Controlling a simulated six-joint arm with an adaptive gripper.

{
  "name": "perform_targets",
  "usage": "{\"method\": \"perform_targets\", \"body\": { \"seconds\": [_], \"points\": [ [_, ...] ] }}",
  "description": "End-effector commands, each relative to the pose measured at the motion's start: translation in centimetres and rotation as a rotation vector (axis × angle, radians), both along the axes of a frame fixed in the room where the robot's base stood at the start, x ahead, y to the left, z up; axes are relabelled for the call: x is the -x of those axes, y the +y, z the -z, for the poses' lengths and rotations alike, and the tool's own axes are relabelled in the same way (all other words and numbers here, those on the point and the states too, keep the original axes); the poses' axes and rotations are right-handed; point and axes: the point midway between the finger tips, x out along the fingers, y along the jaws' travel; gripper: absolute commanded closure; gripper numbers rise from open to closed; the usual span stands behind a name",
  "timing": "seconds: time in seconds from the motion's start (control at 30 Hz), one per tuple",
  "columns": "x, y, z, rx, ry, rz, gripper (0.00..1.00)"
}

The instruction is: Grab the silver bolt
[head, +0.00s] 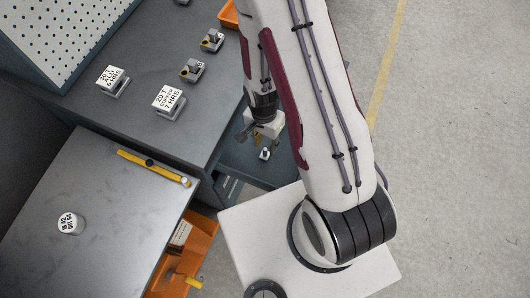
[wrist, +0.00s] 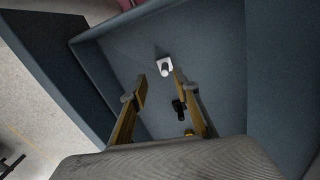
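A small silver-white piece with a rounded end, which looks like the silver bolt (wrist: 165,67), lies on the floor of an open blue-grey drawer (wrist: 215,45). In the head view the bolt (head: 264,155) shows just below my gripper (head: 262,141). In the wrist view my gripper (wrist: 159,80) is open, its two yellow fingers apart with nothing between them. The bolt lies beyond the fingertips, nearer the right one. I cannot tell how high the fingers are above it.
A small black piece (wrist: 179,106) and a yellow one (wrist: 188,132) are near the right finger in the drawer. The drawer walls stand close around. Labelled blocks (head: 169,101) are on the grey cabinet; an orange bin (head: 196,245) is below.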

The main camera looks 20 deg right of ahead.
Motion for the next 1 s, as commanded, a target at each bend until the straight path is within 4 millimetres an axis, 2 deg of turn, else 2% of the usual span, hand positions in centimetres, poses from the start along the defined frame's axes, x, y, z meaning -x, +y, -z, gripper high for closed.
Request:
{"method": "perform_targets", "body": {
  "seconds": [0.2, 0.67, 1.0],
  "points": [
    [-1.6, 0.0, 0.0, 0.002, -0.059, 0.103, 0.7],
    [-1.6, 0.0, 0.1, 0.002, -0.059, 0.121, 0.7],
    [-1.5, 0.0, 1.7, 0.002, -0.057, 0.12, 0.7]
  ]
}}
